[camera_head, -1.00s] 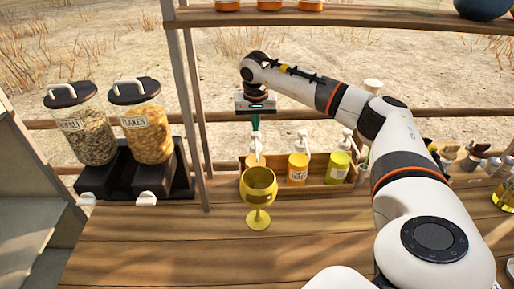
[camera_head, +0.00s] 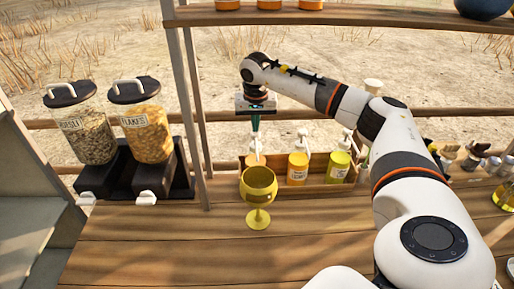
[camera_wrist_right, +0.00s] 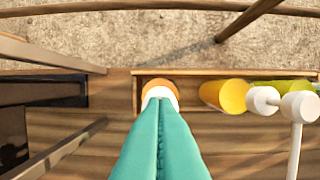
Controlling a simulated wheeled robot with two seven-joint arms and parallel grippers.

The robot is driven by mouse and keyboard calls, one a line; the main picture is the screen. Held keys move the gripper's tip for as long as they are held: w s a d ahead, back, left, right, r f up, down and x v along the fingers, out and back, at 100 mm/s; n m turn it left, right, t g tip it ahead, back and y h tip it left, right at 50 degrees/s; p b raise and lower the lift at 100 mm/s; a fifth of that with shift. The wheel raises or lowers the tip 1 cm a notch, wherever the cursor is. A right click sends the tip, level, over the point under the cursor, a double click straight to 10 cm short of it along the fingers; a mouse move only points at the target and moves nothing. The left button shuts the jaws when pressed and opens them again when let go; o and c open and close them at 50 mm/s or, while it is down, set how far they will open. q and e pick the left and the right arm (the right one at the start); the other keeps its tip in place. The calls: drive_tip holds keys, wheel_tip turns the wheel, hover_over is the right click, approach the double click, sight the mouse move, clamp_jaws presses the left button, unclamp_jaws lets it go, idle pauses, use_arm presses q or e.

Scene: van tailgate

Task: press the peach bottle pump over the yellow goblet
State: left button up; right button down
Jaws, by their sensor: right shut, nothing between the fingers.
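The yellow goblet (camera_head: 258,186) stands upright on the wooden counter, in front of the bottle tray. The peach bottle (camera_head: 251,160) is at the tray's left end, mostly hidden behind the goblet's bowl. Its white pump shows above the goblet rim. My right gripper (camera_head: 255,134) points straight down above this pump, its teal fingers shut and empty. In the right wrist view, the fingertips (camera_wrist_right: 159,103) cover much of the white pump head, with the bottle's orange body (camera_wrist_right: 160,84) behind. I cannot tell whether they touch it. My left gripper is not in view.
The wooden tray (camera_head: 314,187) also holds an orange-yellow bottle (camera_head: 297,169) and a yellow-green bottle (camera_head: 339,167), both with white pumps, to the right. Two cereal dispensers (camera_head: 148,131) stand left, beyond a post (camera_head: 190,100). A shelf (camera_head: 340,17) crosses above. The front counter is clear.

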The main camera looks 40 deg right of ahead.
drive_tip(key=shift+f+b, duration=0.45)
drive_tip(key=shift+f, duration=0.6)
drive_tip(key=shift+r+p, duration=1.1)
drive_tip(key=shift+r, duration=0.35)
drive_tip(key=shift+r, duration=0.15)
wheel_tip(320, 180, up, 6)
drive_tip(key=p, duration=0.5)
